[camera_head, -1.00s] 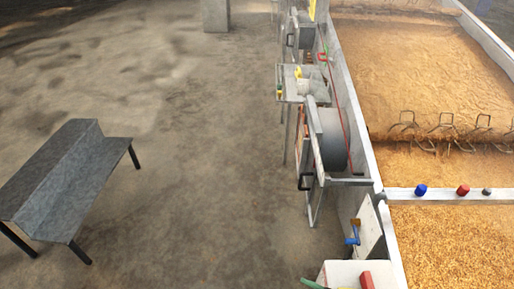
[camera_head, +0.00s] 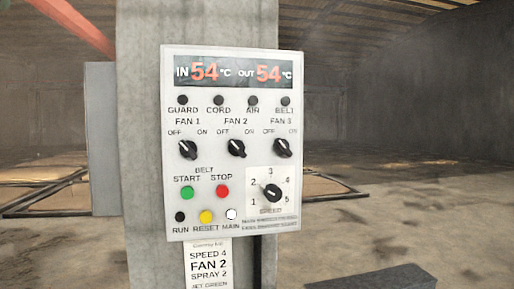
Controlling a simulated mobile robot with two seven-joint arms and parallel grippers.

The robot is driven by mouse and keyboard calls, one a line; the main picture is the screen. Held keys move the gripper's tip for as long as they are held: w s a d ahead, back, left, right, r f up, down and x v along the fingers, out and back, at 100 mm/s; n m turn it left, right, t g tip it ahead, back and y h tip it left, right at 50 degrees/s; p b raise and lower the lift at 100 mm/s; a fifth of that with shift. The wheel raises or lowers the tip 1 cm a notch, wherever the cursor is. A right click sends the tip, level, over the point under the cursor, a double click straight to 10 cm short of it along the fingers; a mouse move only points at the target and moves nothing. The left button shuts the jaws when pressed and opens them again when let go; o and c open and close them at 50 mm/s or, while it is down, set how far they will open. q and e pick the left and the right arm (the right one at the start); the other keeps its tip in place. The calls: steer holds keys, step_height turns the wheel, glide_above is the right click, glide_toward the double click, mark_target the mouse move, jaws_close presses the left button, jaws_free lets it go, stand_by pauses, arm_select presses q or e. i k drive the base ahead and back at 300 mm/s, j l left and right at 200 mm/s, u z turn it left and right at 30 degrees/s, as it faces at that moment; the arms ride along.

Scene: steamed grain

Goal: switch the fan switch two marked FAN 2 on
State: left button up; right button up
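The FAN 2 switch (camera_head: 236,148) is the middle black rotary knob in the row of fan knobs on a white control panel (camera_head: 171,125). OFF is printed to its upper left and ON to its upper right. The knob appears turned toward the upper left, the OFF side. The FAN 1 switch (camera_head: 188,149) and FAN 3 switch (camera_head: 282,147) flank it with a similar tilt. Neither of my grippers is in view.
The panel hangs on a concrete pillar (camera_head: 145,200). Below the fan knobs are a green START button (camera_head: 187,193), a red STOP button (camera_head: 222,191) and a speed dial (camera_head: 271,193). A paper label (camera_head: 208,265) hangs below, reading SPEED 4, FAN 2, SPRAY 2.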

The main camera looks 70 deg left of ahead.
mark_target(236, 148)
steer(key=u, duration=2.5)
